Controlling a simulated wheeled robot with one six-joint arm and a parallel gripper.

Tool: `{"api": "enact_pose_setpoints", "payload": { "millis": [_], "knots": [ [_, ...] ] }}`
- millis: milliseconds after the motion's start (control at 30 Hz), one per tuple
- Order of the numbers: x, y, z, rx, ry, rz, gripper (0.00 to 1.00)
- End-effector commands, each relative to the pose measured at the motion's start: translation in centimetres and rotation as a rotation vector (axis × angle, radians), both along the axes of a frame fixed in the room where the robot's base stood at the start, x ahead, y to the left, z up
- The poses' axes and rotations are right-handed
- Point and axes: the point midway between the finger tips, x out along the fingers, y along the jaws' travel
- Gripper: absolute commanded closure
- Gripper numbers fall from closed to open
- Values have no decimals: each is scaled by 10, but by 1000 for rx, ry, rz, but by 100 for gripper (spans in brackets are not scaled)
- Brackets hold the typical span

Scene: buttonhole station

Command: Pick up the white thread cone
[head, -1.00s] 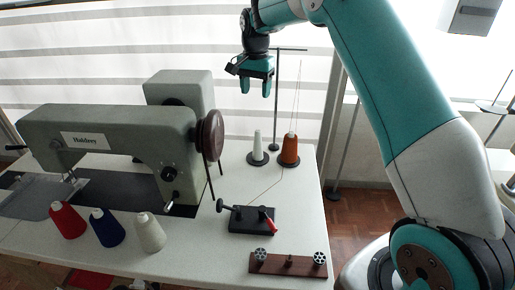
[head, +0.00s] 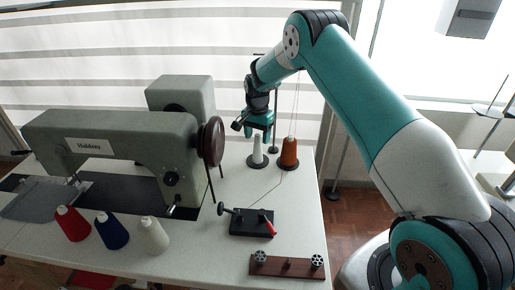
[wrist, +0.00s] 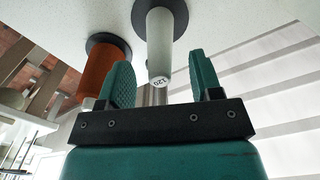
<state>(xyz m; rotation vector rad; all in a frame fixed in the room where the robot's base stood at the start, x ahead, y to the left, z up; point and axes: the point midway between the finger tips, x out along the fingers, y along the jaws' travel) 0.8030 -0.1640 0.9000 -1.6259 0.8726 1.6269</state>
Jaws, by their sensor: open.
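The white thread cone (head: 257,152) stands upright on a round dark base at the back right of the table, left of the orange cone. My gripper (head: 257,137) is open just above its top. In the wrist view the white cone (wrist: 160,42) shows its small end, marked "120", in the gap between the two teal fingers of my gripper (wrist: 161,74). The fingers look apart from it; whether its tip is between them in depth I cannot tell.
The orange cone (head: 289,154) stands close to the right, also in the wrist view (wrist: 104,66). A thin thread stand (head: 276,115) rises behind. The sewing machine (head: 120,145) fills the left. Red, blue and cream cones (head: 153,236) stand in front. A small black device (head: 250,222) lies nearer.

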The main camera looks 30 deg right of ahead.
Motion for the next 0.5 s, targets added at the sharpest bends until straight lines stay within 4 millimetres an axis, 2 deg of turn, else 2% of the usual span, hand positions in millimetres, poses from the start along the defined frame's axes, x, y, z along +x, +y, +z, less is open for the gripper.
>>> {"api": "enact_pose_setpoints", "payload": {
  "millis": [100,200,433,500],
  "knots": [
    [0,-1,-16,0,1,0,41],
    [0,-1,-23,0,0,0,41],
    [0,-1,-25,0,-1,-1,41],
    [0,-1,-25,1,-1,-1,57]
  ]
}}
